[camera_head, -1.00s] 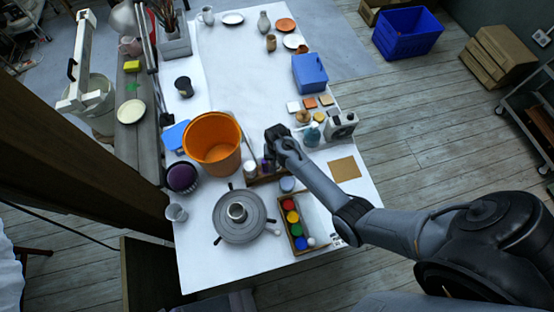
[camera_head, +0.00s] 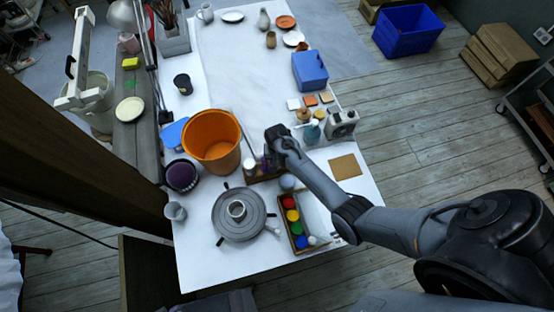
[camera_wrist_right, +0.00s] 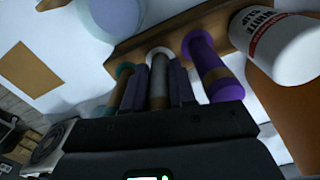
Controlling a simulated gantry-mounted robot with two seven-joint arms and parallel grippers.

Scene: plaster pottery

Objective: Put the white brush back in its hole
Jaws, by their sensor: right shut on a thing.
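My right gripper (camera_head: 268,156) is over the small wooden rack (camera_head: 262,177) at the middle of the table. In the right wrist view, its two fingers (camera_wrist_right: 159,88) are shut on the white brush (camera_wrist_right: 160,57), which has a pale collar and a brown lower part. The brush's far end meets the rack (camera_wrist_right: 140,42) there; how deep it sits in a hole I cannot tell. A purple brush (camera_wrist_right: 204,58) stands right of it, and a teal-collared brush (camera_wrist_right: 123,73) left of it, both at the rack. In the head view my gripper hides most of the brush. My left gripper is not in view.
A jar labelled white slip (camera_wrist_right: 280,45) stands close beside the purple brush. An orange bucket (camera_head: 212,141) is left of the rack. A grey turntable (camera_head: 225,222) and a paint box (camera_head: 296,222) are in front. The table's far middle is clear.

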